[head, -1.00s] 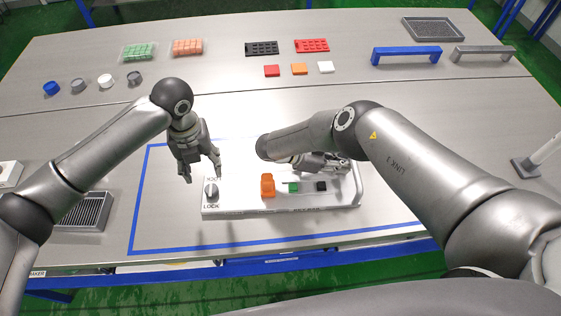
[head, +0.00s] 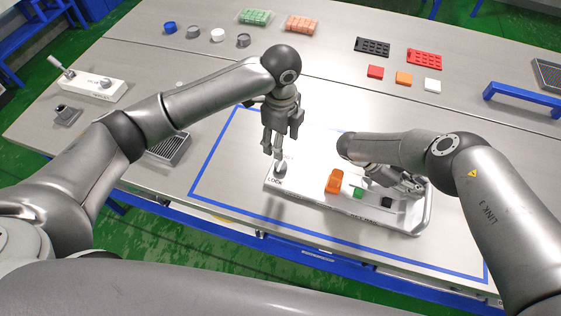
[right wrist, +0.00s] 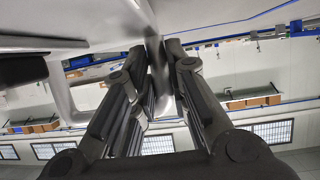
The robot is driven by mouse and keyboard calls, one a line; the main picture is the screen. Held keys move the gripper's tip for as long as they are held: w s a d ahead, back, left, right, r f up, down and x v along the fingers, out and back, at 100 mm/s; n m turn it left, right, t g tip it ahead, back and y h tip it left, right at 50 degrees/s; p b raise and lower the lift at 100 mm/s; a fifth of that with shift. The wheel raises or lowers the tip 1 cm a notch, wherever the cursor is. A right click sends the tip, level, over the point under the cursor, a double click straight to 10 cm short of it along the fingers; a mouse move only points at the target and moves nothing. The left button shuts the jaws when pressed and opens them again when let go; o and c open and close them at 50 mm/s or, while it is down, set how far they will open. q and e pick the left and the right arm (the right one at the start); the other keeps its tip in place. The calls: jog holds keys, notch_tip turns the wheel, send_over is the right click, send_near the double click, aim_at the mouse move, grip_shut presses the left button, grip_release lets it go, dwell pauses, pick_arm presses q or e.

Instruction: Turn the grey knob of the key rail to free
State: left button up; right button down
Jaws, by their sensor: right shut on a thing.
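The white key rail (head: 310,203) lies on the table inside a blue taped outline. Its grey knob (head: 280,168) is at the left end, beside the LOCK lettering. My left gripper (head: 272,150) points down just above the knob; its fingers are seen edge-on, so I cannot tell their gap or any contact. My right gripper (head: 413,187) is at the rail's right end, shut on the rail's grey handle (head: 429,208). The right wrist view shows its fingers (right wrist: 160,85) around a grey bar.
On the rail stand an orange block (head: 334,181), a green piece (head: 358,192) and a black piece (head: 386,202), close to my right gripper. A dark grille tray (head: 170,147) lies left of the outline. Caps, trays and coloured blocks are at the back.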

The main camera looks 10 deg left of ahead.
aim_at(281, 165)
pick_arm(q)
notch_tip(281, 165, down, 11)
jog(key=n, duration=1.7)
jog(key=shift+c, duration=0.4)
jog(key=c, duration=0.9)
